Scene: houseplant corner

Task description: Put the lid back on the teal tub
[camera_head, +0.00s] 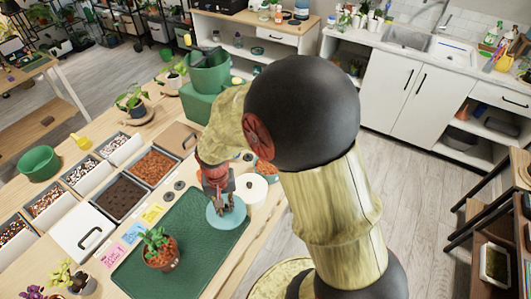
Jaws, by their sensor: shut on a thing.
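My gripper (222,206) points down and is shut on a pale teal round lid (233,221). The lid shows as a flat disc over the top right end of the dark green tray (137,278); I cannot tell its height above the tray. Behind it, a small round container with orange-brown contents (265,168) stands partly hidden by my arm. It may be the teal tub, but its wall colour is hard to tell. The fingertips partly cover the lid's middle.
A white cylinder (251,190) stands close to the right of the lid. A potted succulent (160,249) stands on the tray. Bins of bark (152,167) and dark soil (119,198) line the left, with colored cards (153,213) beside the tray. A green pot (209,72) stands behind.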

